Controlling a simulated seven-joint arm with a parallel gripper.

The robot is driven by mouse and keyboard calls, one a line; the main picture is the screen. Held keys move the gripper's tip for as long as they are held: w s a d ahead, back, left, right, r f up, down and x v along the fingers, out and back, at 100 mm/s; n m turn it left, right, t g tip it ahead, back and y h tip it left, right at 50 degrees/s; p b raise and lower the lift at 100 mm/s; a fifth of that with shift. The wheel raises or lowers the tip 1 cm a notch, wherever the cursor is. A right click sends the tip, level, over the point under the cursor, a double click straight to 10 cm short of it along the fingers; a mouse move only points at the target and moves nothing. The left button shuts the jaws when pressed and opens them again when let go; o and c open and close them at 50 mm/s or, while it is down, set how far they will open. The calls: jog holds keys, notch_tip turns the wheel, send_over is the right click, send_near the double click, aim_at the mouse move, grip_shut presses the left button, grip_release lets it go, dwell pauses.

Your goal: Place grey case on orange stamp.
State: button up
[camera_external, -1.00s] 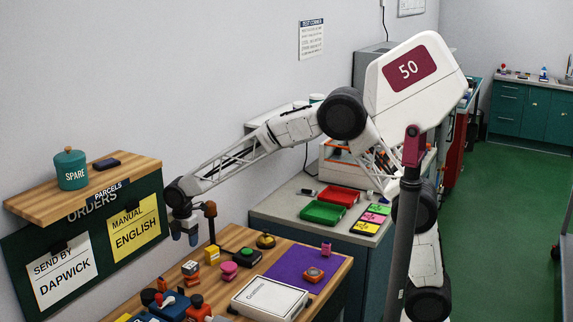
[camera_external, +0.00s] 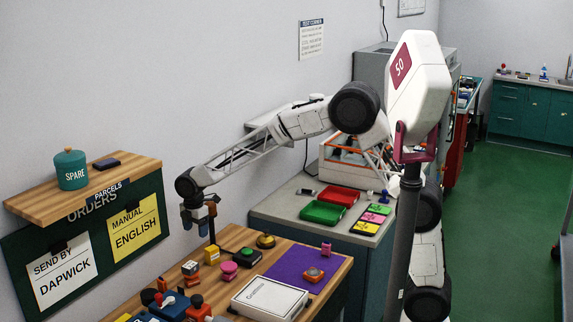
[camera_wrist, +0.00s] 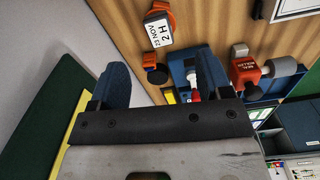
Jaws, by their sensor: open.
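A small orange block with a round top (camera_external: 314,273), perhaps the orange stamp, sits on the purple mat (camera_external: 285,266), to the right of my gripper. An orange piece with a white date face (camera_external: 190,269) stands on the table below my gripper; it also shows in the wrist view (camera_wrist: 159,27). I cannot make out the grey case with certainty.
A white box (camera_external: 269,297), a green button (camera_external: 248,256) and a pink piece (camera_external: 229,270) crowd the table. A wooden shelf (camera_external: 125,175) with a teal jar (camera_external: 70,169) is at left. Green (camera_external: 323,212) and red trays (camera_external: 339,195) lie on the cabinet behind.

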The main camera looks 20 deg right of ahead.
jog(key=w+d+r+m, duration=0.1)
jog(key=d+r+m, duration=0.3)
jog(key=d, duration=0.9)
jog(key=w+d+r+m+t, duration=0.15)
jog(key=d+r+m, duration=0.25)
jog(key=d, duration=0.9)
jog(key=w+d+r+m+g, duration=0.1)
jog(key=d+r+m, duration=0.35)
jog(key=d, duration=0.85)
jog(key=s+d+r+m+t, duration=0.1)
jog(key=s+d+m, duration=0.25)
jog(key=d, duration=0.55)
jog(key=s+d+m, duration=0.2)
jog(key=s+d, duration=0.2)
jog(key=d, duration=0.4)
jog(key=s+d+f+m, duration=0.3)
jog(key=s+d+m, duration=0.4)
jog(key=s+d, duration=0.5)
jog(key=shift+s+d+m+t, duration=0.25)
jog(key=shift+s+m+t, duration=0.2)
jog(key=shift+s, duration=0.45)
